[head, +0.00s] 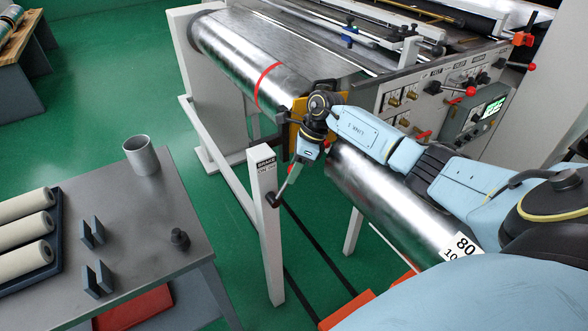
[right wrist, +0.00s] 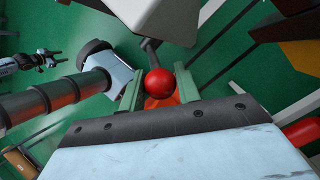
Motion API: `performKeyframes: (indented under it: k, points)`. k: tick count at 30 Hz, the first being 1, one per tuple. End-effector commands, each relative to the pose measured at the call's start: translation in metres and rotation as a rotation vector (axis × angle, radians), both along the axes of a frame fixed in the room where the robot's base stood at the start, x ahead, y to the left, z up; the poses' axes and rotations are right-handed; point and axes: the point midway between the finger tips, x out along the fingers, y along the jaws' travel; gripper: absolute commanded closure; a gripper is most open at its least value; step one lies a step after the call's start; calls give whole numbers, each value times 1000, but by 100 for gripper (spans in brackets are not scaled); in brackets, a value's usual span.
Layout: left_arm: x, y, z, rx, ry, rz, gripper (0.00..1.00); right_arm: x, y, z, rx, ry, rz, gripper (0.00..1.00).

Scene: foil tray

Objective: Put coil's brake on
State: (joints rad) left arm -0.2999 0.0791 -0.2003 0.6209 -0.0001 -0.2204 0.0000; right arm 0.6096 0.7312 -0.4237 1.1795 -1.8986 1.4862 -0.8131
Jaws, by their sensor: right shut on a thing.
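The brake post (head: 265,215) is a pale upright near the middle of the head view, with a small label at its top. A dark pivot (head: 272,200) on its side carries the brake lever (head: 283,186), which slants up and right into my right gripper (head: 295,170). In the right wrist view the lever's red ball knob (right wrist: 158,82) sits between the two fingers of my right gripper (right wrist: 157,90), which is shut on it. My left gripper is not in view.
A grey table (head: 165,215) at the left bears a metal cup (head: 141,155), pale rolls (head: 25,225) and dark brackets. The machine's control panel (head: 480,112) with red-knobbed levers is at the right. Green floor is free between table and post.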

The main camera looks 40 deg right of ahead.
Motion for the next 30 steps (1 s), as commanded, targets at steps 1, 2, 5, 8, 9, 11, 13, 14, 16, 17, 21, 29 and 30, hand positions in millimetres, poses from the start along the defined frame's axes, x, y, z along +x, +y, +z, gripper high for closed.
performKeyframes:
  k: [1, 2, 5, 8, 9, 11, 13, 14, 16, 17, 21, 29, 30]
  points:
    - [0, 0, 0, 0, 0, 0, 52, 0, 0, 0, 0, 0, 0, 100]
    - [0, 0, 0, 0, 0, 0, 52, 0, 0, 0, 0, 0, 0, 100]
    - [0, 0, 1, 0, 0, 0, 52, 0, 0, 1, -6, 1, 1, 100]
    - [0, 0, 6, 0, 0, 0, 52, 1, 4, 5, -41, 4, 2, 100]
    - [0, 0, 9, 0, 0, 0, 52, 1, 6, 7, -63, 6, 4, 100]
    - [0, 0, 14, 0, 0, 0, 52, 2, 9, 10, -103, 11, 5, 100]
    - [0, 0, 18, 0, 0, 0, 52, 2, 14, 12, -146, 16, 5, 100]
    - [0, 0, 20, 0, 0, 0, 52, 2, 16, 13, -166, 19, 5, 100]
    - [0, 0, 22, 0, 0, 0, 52, 3, 19, 14, -201, 22, 4, 100]
    - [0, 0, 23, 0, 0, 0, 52, 2, 21, 14, -214, 25, 3, 100]
    - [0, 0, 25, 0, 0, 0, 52, 3, 24, 14, -247, 28, 0, 100]
    - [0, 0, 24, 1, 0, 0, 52, 3, 24, 13, -249, 26, -1, 100]
    - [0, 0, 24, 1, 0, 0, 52, 3, 24, 13, -249, 26, -1, 67]
